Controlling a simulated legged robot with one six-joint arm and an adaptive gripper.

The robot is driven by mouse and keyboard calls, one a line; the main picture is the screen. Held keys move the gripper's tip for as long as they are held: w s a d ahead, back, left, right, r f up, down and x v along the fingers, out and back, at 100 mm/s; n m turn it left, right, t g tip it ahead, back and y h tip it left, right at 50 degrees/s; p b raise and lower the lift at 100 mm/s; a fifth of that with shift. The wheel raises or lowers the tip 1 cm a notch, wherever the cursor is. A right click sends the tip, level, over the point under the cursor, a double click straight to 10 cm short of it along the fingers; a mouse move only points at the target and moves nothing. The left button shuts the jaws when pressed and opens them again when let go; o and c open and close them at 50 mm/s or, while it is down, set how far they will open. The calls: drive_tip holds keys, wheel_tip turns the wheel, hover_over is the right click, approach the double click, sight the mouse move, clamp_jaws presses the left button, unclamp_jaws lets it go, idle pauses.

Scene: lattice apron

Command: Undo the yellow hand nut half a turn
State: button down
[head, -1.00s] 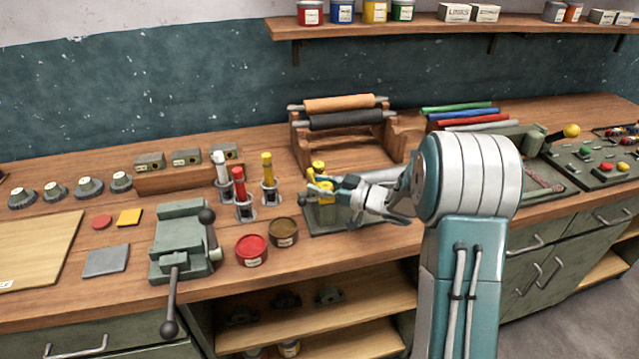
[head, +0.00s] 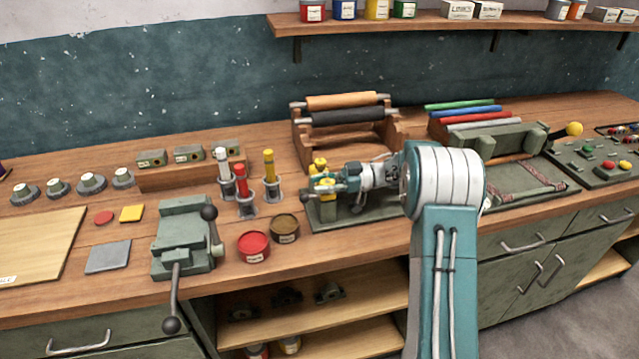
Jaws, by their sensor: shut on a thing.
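The yellow hand nut (head: 326,182) is on a small dark fixture (head: 375,213) near the middle of the bench. My gripper (head: 324,186) reaches it from the right, low and roughly level. Its jaws are shut on the nut, and the fingers hide part of it. Another yellow part (head: 319,164) shows just behind and above the fingers. The nut's exact turn angle is too small to tell.
Red, white and yellow handled tools (head: 242,184) stand in holders to the left. A red tin (head: 254,246) and a brown tin (head: 285,229) are in front. A roller rack (head: 394,142) stands behind. A green vise (head: 183,240) is farther left.

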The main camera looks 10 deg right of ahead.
idle(0.4)
drive_tip(key=c, duration=0.5)
unclamp_jaws()
drive_tip(key=shift+w+d, duration=0.1)
drive_tip(key=shift+d, duration=0.1)
drive_tip(key=d, duration=0.7)
drive_tip(key=shift+d, duration=0.25)
